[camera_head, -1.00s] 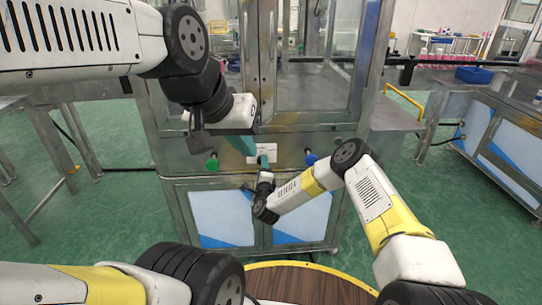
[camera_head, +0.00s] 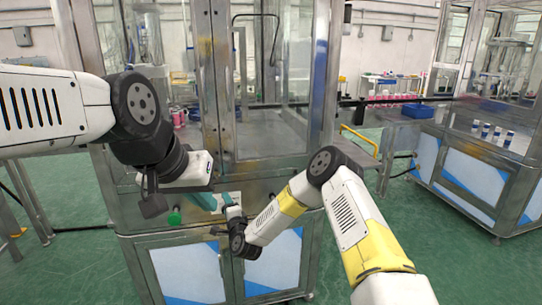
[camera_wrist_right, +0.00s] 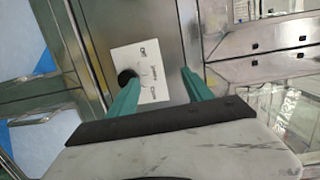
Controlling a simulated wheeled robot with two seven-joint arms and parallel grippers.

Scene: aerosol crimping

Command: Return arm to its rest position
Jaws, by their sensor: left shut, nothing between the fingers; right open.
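My left arm comes in from the left in the head view. Its gripper (camera_head: 206,202) has a white body and teal fingers, shut with nothing between them, in front of the machine's front panel. My right arm reaches up from the lower right and bends back at the elbow. Its gripper (camera_head: 228,200) is small and partly overlapped with the left one in the picture. In the right wrist view the right gripper (camera_wrist_right: 160,80) is open, its two teal fingers apart and empty. They point at a white label plate (camera_wrist_right: 150,62) with a black knob (camera_wrist_right: 127,76).
The glass-and-metal machine (camera_head: 262,165) stands directly ahead, with a green button (camera_head: 174,217) on its front. Another machine (camera_head: 465,150) stands at right, with several small cans (camera_head: 485,130) on top. A yellow rail (camera_head: 358,140) lies between. Green floor (camera_head: 420,240) is open at lower right.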

